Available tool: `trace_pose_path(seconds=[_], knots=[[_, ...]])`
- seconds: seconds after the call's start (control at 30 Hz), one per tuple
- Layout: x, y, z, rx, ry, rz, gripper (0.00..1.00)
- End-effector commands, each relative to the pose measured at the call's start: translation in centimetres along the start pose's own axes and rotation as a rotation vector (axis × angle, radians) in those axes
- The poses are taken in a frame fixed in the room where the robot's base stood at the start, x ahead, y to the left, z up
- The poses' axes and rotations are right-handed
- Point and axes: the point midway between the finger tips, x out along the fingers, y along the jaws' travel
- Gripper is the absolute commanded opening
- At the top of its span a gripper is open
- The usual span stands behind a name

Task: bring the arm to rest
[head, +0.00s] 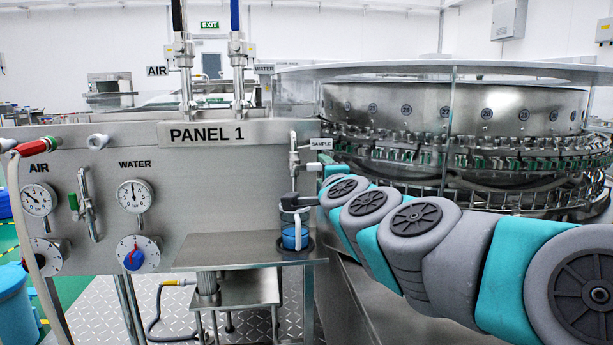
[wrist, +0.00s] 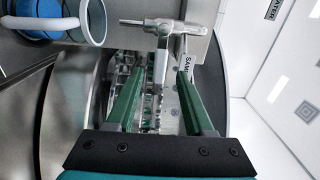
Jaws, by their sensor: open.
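My arm reaches in from the right in the head view, up to the sample valve (head: 293,158) on the panel's right edge. My gripper (head: 322,167) is small and partly hidden behind my wrist there. In the wrist view my gripper (wrist: 161,66) shows two green fingers, spread apart and holding nothing. The metal sample valve (wrist: 160,48) with its T-shaped top lies ahead of and between the fingertips in the picture. I cannot tell whether a finger touches it.
A clear cup with a blue part (head: 294,237) stands on a steel shelf (head: 230,251) below the valve; the cup (wrist: 91,20) also shows upper left in the wrist view. The rotary washer (head: 460,110) stands close behind my arm. Panel 1 (head: 190,190) carries gauges and knobs.

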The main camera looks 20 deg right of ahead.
Motion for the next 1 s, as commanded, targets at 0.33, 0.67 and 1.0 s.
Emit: trace_pose_path(seconds=[0.33, 0.67, 1.0], knots=[[-0.8, 1.3, 3.8, -0.097, -0.109, 0.037, 0.53], [-10.2, 14.0, 17.6, -0.630, -0.669, 0.302, 0.53], [-26.9, 29.7, 15.4, -1.135, -1.207, 0.753, 0.53]])
